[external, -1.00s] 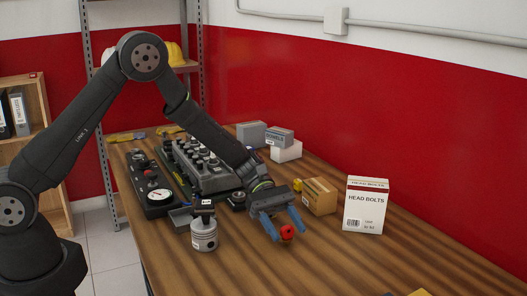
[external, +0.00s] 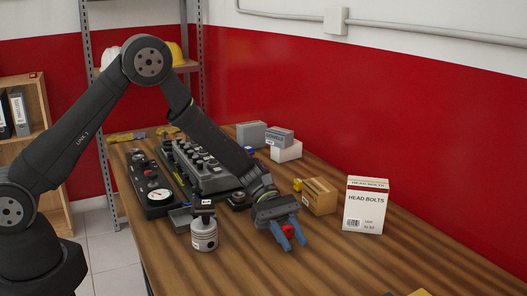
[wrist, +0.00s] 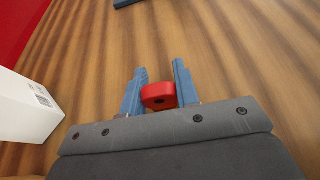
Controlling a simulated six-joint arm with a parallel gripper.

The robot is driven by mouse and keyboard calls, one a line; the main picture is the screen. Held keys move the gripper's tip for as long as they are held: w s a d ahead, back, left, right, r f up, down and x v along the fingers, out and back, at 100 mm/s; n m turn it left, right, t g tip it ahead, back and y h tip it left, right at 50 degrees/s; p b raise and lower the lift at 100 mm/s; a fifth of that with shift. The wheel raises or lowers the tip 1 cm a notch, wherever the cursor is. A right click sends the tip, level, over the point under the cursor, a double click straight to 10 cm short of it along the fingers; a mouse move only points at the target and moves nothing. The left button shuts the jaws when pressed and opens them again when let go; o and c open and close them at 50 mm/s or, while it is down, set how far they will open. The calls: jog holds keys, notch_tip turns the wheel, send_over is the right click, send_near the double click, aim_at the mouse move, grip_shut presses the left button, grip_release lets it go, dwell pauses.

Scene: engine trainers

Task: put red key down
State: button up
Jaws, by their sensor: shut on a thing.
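The red key (external: 288,231) shows as a small red round piece between the blue fingers of my gripper (external: 289,246). In the wrist view the red key (wrist: 158,96) sits between the two fingers of my gripper (wrist: 160,70), near their bases, with a dark hole in its face. My gripper is shut on it. The fingertips extend past the key and point down toward the wooden table (external: 340,265). I cannot tell whether the key or the fingertips touch the table. Part of the key is hidden by the fingers.
A white head bolts box (external: 366,206) and a cardboard box (external: 319,197) stand right of my gripper. A piston (external: 204,234) stands to its left. The engine block (external: 208,167) and gauge panel (external: 152,185) lie behind. The table's front right is mostly clear.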

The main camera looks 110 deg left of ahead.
jog(key=shift+r, duration=0.65)
notch_tip(320, 180, up, 3)
jog(key=shift+r, duration=0.1)
jog(key=s+d+r, duration=0.1)
jog(key=d+r, duration=1.1)
jog(key=w+a+n+t+y, duration=0.1)
jog(key=w+a+n+y, duration=0.3)
jog(key=a, duration=0.8)
jog(key=w+a+n+t+y, duration=0.1)
jog(key=a+n+y, duration=0.45)
jog(key=a, duration=0.75)
jog(key=w+a+n+t+y, duration=0.1)
jog(key=w+a+n+y, duration=0.4)
jog(key=a, duration=0.7)
jog(key=shift+m+y, duration=0.25)
jog(key=shift+m, duration=0.2)
jog(key=s+a+f, duration=0.1)
jog(key=a+f, duration=0.2)
jog(key=f, duration=0.1)
jog(key=s+a+f, duration=0.2)
jog(key=a+f, duration=0.2)
jog(key=s+a+f, duration=0.1)
jog(key=a+f, duration=0.2)
jog(key=f, duration=0.1)
jog(key=shift+s+a+f, duration=0.15)
jog(key=shift+s+a, duration=0.05)
jog(key=shift+a, duration=0.1)
jog(key=shift+a+f, duration=0.1)
jog(key=shift+f, duration=1.95)
